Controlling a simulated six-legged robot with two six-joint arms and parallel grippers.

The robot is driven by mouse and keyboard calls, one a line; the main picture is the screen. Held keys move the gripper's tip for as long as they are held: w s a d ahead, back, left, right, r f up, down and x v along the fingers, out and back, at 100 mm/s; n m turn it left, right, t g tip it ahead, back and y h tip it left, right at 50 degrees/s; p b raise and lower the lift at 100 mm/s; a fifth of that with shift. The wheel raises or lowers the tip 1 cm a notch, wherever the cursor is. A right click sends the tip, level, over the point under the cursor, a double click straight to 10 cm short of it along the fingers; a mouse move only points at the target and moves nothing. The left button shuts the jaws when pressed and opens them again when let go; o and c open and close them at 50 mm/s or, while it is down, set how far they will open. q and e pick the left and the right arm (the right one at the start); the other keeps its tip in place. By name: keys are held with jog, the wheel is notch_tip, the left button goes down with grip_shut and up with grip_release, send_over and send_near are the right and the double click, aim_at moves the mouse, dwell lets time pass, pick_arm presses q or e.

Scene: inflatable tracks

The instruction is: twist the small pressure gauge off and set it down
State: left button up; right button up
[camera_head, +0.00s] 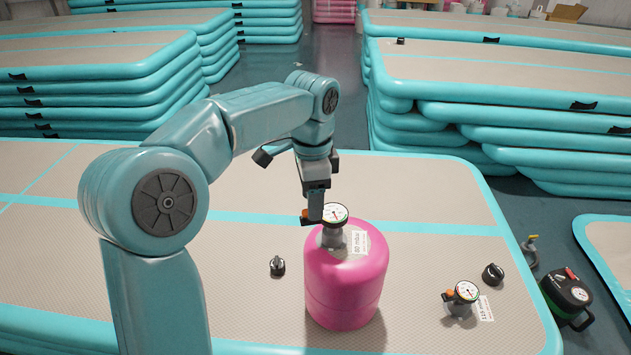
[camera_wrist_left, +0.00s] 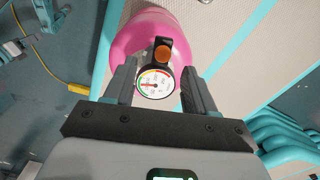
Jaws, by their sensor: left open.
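A small round pressure gauge (camera_head: 335,213) with a white dial and an orange knob sits on top of a pink inflatable cylinder (camera_head: 345,285). A tag reading 60 mbar hangs beside it. My left gripper (camera_head: 318,208) points down at the gauge from above. In the left wrist view, the open fingers of the left gripper (camera_wrist_left: 158,70) stand on either side of the gauge dial (camera_wrist_left: 154,84), with gaps showing between. The cylinder (camera_wrist_left: 150,30) lies beyond it. Whether a finger touches the gauge is hard to tell. My right gripper is not in view.
The cylinder stands on a beige-and-teal inflatable track (camera_head: 430,220). A second tagged gauge (camera_head: 466,292) and black caps (camera_head: 278,266) (camera_head: 493,274) sit on it. A black-green pump (camera_head: 567,295) stands on the floor at right. Stacked tracks (camera_head: 500,70) fill the background.

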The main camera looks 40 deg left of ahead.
aim_at(324, 228)
pick_arm(q)
notch_tip(324, 228, down, 8)
jog(key=b, duration=0.3)
jog(key=shift+w+f, duration=0.1)
jog(key=shift+w, duration=0.05)
